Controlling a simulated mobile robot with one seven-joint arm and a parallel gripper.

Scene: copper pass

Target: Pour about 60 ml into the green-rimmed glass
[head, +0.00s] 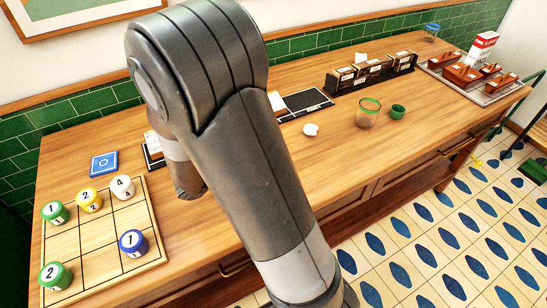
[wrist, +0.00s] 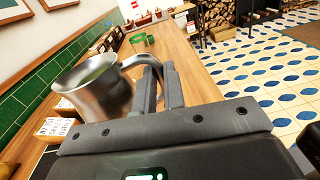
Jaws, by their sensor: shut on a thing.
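The green-rimmed glass (head: 368,115) is a clear tumbler standing on the wooden counter, right of my arm in the head view. It also shows small near the top of the wrist view (wrist: 138,44). In the wrist view a metal pitcher (wrist: 98,92) is held at its handle between the fingers of my gripper (wrist: 159,88). The pitcher looks roughly upright and is apart from the glass. Its contents cannot be made out clearly. My arm hides the gripper and pitcher in the head view.
A small green cup (head: 398,111) stands just right of the glass. A white rounded object (head: 311,130) lies to its left. A dark box with cards (head: 372,72) stands behind. A blue-rimmed glass (head: 431,31) is far back. A wooden grid board (head: 104,236) with several numbered pieces is at left.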

